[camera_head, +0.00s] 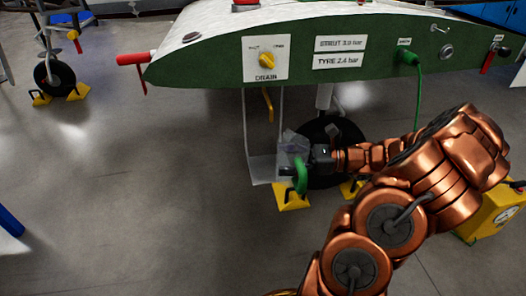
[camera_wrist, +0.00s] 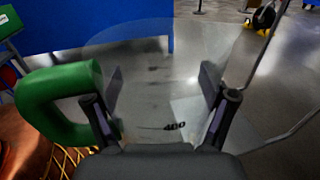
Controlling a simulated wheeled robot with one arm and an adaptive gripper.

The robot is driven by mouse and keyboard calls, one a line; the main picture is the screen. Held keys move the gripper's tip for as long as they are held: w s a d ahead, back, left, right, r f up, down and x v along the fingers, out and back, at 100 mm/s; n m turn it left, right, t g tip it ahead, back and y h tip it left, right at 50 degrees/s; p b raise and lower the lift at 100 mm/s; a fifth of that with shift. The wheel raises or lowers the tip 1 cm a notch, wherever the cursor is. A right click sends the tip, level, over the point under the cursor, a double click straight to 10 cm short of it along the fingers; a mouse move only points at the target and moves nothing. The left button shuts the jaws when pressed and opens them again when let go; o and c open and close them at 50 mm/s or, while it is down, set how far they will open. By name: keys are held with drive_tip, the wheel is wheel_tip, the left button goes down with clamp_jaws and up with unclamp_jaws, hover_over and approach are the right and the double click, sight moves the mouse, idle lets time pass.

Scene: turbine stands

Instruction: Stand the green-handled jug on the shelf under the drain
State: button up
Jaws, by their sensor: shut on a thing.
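The clear jug (camera_head: 292,143) with its green handle (camera_head: 300,174) is in my gripper (camera_head: 308,156), near the right side of the shelf (camera_head: 260,170). The shelf hangs on thin rods below the drain panel (camera_head: 266,59) with its yellow knob. A yellow drain spout (camera_head: 267,104) hangs above, left of the jug. I cannot tell whether the jug touches the shelf. In the wrist view the jug's clear wall (camera_wrist: 160,100), marked 400, is between the two fingers of my gripper (camera_wrist: 162,88), and its green handle (camera_wrist: 55,95) is at the left.
The green-edged wing (camera_head: 200,74) spans the top, with a red-tipped tube at its left end. A black wheel (camera_head: 335,135) stands behind my gripper, with yellow chocks (camera_head: 290,196) by it. A green cable (camera_head: 418,90) hangs at the right.

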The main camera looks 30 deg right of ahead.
drive_tip(key=shift+w+d+f+b, duration=0.25)
drive_tip(key=shift+w+f+b, duration=0.6)
drive_tip(key=shift+w, duration=1.35)
drive_tip(key=shift+w+d+f+b, duration=0.3)
drive_tip(key=shift+w+f+b, duration=0.5)
drive_tip(key=shift+w, duration=1.45)
drive_tip(key=shift+w+d+f+b, duration=0.25)
drive_tip(key=shift+w+f+b, duration=0.55)
drive_tip(key=shift+w, duration=1.4)
drive_tip(key=o, duration=1.2)
drive_tip(key=shift+f, duration=0.1)
